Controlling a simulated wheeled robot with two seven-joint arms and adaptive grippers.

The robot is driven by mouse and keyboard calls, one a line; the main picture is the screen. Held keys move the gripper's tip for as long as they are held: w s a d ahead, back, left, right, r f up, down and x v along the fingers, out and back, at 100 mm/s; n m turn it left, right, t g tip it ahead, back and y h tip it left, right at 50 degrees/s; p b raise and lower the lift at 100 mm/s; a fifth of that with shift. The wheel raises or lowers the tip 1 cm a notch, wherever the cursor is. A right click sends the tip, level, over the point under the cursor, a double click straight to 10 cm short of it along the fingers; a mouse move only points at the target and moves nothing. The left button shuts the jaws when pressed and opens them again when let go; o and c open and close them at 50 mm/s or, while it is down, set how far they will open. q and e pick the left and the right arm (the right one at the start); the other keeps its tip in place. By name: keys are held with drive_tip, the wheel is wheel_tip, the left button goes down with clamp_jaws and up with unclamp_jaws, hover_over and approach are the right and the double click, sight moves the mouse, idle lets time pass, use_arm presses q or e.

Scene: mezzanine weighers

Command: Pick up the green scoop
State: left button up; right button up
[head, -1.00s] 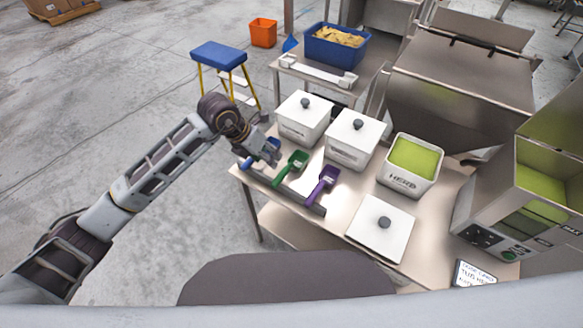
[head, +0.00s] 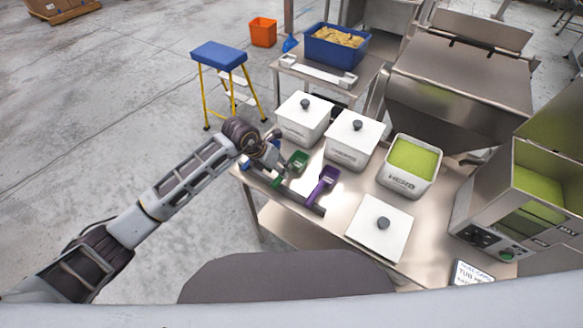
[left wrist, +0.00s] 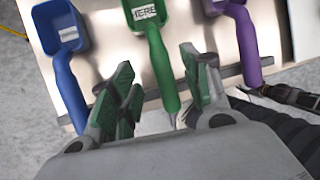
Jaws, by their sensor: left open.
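The green scoop (head: 298,160) lies on the steel table between a blue and a purple scoop; my left gripper hides part of its handle in the head view. In the left wrist view the green scoop (left wrist: 160,60) points its handle down between my fingers. My left gripper (left wrist: 155,85) is open, with one finger on each side of the handle. I cannot tell whether either finger touches it. In the head view my left gripper (head: 275,165) is at the table's left front edge. My right gripper is not in view.
The blue scoop (left wrist: 67,75) and purple scoop (left wrist: 240,30) lie close on either side. Their handles cross a grey rail (head: 300,200). White lidded tubs (head: 304,121) stand behind, and an open tub (head: 396,186) of green contents stands right. A blue step stool (head: 219,54) stands left.

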use_arm(q)
drive_tip(key=shift+f, duration=0.15)
drive_tip(key=shift+p+x, duration=0.6)
drive_tip(key=shift+x, duration=2)
drive_tip(key=shift+s, duration=0.1)
clamp_jaws()
